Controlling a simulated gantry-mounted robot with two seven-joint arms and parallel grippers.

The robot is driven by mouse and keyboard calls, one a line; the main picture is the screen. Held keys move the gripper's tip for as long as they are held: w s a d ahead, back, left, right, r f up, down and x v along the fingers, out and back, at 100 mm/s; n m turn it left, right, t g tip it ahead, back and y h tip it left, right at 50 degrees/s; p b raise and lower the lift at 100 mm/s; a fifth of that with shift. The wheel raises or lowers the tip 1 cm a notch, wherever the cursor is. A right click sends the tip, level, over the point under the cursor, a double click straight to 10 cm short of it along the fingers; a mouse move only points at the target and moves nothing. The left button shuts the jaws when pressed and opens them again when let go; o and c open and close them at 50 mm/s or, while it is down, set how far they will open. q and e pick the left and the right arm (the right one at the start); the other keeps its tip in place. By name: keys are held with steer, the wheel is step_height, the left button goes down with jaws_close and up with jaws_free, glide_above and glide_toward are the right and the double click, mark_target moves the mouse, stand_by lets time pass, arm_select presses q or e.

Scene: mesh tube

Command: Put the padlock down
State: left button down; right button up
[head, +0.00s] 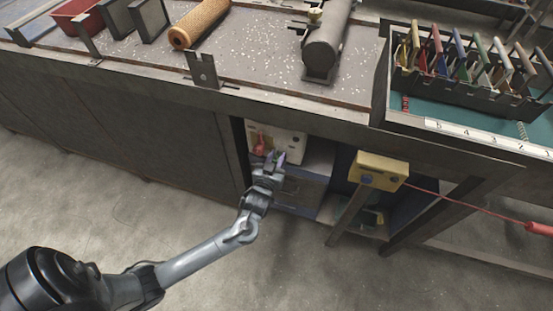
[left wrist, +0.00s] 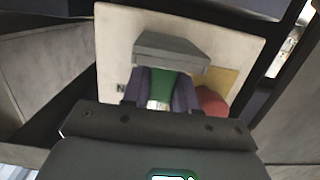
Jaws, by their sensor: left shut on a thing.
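My left gripper (head: 274,160) is in front of a cream panel (head: 290,141) in the open bay under the bench. In the left wrist view, its purple fingers (left wrist: 161,90) are shut on a small green thing, which looks like the padlock (left wrist: 162,85). A pale band shows at the near end of the green body. A grey tapered block (left wrist: 172,50) lies just beyond the fingertips, and I cannot tell whether it touches the padlock. The padlock's shackle cannot be made out. My right gripper is in neither view.
A red part (head: 260,144) is on the panel, left of my gripper. A blue-grey drawer unit (head: 303,188) sits below. A yellow box (head: 379,170) on a post stands to the right with a red cable. The bench edge overhangs the bay; open floor lies in front.

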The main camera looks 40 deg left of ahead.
arm_select(q)
steer(key=shift+f, duration=0.15)
steer(key=c, duration=0.9)
jaws_free()
steer(key=shift+r, duration=0.2)
steer(key=s+d+r+m+g+h+p, duration=0.1)
steer(key=s+d+m+g+h, duration=0.1)
steer(key=s, duration=0.7)
steer(key=s+d+r+m+g+h+p, duration=0.1)
steer(key=s+d+m+g+h, duration=0.1)
steer(key=s+d+g, duration=0.3)
steer(key=s+d+r+m+g+h+p, duration=0.1)
steer(key=s+d+g, duration=0.3)
steer(key=s, duration=1)
steer(key=shift+d+r+m+h+p, duration=0.25)
steer(key=shift+d+m+h, duration=0.15)
steer(key=shift+d, duration=0.1)
steer(key=shift+d+r+m+h+p, duration=0.15)
steer(key=shift+d+r+m+h, duration=0.05)
steer(key=shift+d+m+h, duration=0.25)
